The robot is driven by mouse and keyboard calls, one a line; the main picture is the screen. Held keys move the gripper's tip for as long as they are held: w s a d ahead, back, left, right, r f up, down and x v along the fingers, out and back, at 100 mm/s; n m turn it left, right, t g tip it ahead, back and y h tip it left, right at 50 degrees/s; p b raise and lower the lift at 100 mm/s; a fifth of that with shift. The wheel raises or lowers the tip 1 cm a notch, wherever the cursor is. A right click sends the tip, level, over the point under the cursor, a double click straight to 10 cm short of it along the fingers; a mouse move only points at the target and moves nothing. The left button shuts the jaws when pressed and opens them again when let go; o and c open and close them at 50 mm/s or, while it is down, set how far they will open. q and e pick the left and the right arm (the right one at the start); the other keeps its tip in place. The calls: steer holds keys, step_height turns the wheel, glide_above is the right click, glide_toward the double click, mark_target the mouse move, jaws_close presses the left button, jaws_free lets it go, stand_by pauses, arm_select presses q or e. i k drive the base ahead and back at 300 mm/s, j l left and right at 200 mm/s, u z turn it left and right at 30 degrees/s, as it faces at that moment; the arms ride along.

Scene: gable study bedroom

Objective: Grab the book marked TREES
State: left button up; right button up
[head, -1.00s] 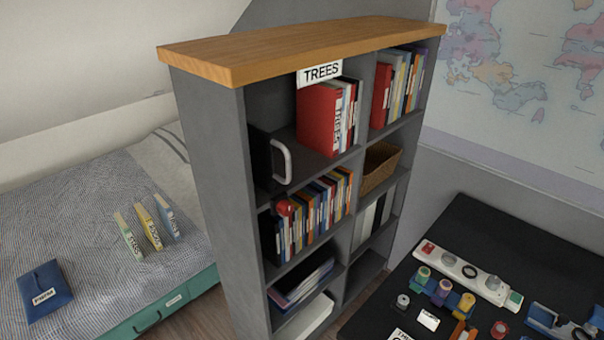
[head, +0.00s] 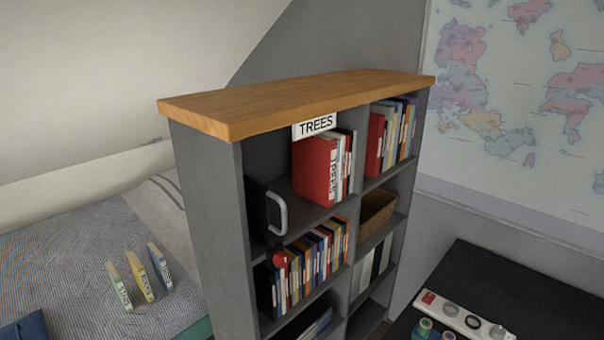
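A TREES label (head: 314,125) hangs at the top edge of the bookcase (head: 205,215). Below it, in the upper left compartment, a thick red book (head: 313,168) stands upright at the left end of a short row. A white spine (head: 333,172) at its right side bears vertical lettering that looks like TREES. On the bed, three slim books stand upright: a green-edged one (head: 119,287), a yellowish one (head: 140,277) and a blue one (head: 160,266). Their spine labels are too small to read surely. Neither of my grippers is in view.
A black bookend-like block with a grey handle (head: 277,212) stands left of the red book. A wicker basket (head: 377,216) and more book rows fill other compartments. The bed (head: 60,265) lies left, a dark desk (head: 530,300) with small items right.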

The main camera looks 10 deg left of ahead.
mark_target(160, 263)
steer(key=k+j+u, duration=0.1)
steer(key=u, duration=1.3)
